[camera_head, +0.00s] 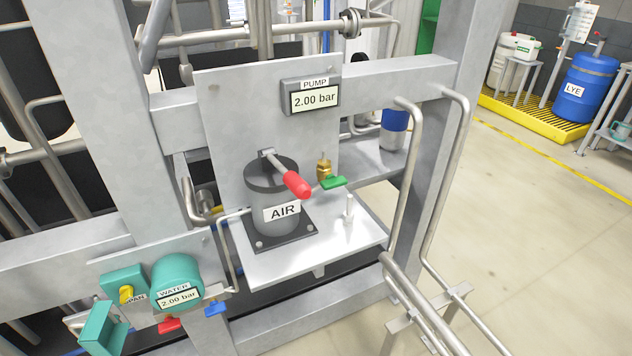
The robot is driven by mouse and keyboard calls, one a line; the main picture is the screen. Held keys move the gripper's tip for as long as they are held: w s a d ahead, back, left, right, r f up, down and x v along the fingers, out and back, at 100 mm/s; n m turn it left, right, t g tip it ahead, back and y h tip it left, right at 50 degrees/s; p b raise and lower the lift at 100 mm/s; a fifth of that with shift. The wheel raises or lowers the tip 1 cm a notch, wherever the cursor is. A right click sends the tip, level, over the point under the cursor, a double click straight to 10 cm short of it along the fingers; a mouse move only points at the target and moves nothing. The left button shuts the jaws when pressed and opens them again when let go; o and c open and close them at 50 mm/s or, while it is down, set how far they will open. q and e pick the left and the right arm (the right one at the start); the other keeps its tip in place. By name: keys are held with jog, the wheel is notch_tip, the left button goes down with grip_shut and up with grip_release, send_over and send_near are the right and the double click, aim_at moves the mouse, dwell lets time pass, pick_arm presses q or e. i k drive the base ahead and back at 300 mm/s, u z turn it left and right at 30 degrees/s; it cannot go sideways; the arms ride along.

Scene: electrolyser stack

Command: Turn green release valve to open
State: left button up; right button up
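The green release valve handle (334,182) sits on a small brass valve body (324,168), just right of the grey AIR pump (271,200). The handle lies roughly level and points to the right. The pump's red-gripped lever (292,182) slants down to the right, close to the valve's left side. The PUMP display (313,97) above reads 2.00 bar. Neither of my grippers is in view, and nothing is seen touching the valve.
A silver shelf (345,240) carries the pump and an upright metal pin. Bent pipes (402,170) stand right of the valve, before a frame post. A teal WATER gauge (176,277) reading 2.00 bar and coloured knobs are lower left. Open floor (550,230) lies right.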

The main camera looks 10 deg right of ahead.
aim_at(330, 180)
jog(key=u, duration=1)
jog(key=i, duration=0.35)
jog(key=z, duration=1.05)
